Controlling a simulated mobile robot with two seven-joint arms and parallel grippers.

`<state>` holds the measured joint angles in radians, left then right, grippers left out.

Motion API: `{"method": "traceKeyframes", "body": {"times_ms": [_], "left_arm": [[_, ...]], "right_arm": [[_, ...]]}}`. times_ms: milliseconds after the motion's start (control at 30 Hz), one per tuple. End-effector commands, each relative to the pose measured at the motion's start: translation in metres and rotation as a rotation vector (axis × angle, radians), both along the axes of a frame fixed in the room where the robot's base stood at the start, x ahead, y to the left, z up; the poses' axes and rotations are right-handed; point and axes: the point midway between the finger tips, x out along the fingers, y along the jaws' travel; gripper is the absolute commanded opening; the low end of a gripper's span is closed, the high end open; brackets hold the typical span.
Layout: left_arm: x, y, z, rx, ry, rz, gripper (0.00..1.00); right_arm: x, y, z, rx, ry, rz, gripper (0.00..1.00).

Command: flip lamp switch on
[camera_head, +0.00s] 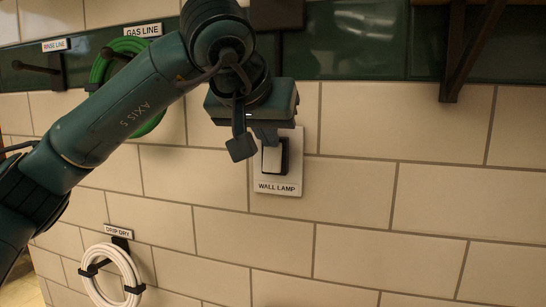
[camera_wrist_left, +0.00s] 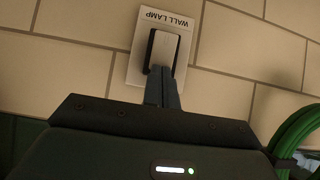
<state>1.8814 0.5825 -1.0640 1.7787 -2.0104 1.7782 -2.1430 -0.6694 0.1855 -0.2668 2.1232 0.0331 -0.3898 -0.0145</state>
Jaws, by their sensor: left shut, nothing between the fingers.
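A lamp switch (camera_head: 273,158) with a pale rocker in a dark frame sits on a white wall plate (camera_head: 291,184) labelled "WALL LAMP". My left gripper (camera_head: 268,140) is shut and empty, its fingertips at the upper part of the switch. In the left wrist view the shut fingers (camera_wrist_left: 162,80) reach the edge of the rocker (camera_wrist_left: 163,50); I cannot tell whether they touch it. The fingers and gripper body hide part of the switch and plate. My right gripper is not in view.
A green hose (camera_head: 102,62) hangs under the "GAS LINE" label, behind my left arm. A white hose coil (camera_head: 92,281) hangs lower left under "DRIP DRY". A dark bracket (camera_head: 456,60) juts out at upper right. The tiled wall right of the plate is clear.

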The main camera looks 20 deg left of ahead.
Motion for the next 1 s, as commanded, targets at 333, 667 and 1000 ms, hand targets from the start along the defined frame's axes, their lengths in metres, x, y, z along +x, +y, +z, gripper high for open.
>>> {"method": "traceKeyframes", "body": {"times_ms": [333,667,1000], "left_arm": [[0.003,0.0,-0.001,0.0,0.001,0.001,0.0],[-0.007,0.0,0.004,-0.002,-0.003,0.0,0.0],[-0.044,0.001,0.021,-0.001,-0.002,0.0,0.0]], "right_arm": [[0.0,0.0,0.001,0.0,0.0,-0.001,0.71],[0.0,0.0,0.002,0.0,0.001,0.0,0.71],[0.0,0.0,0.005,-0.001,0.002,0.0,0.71]]}}
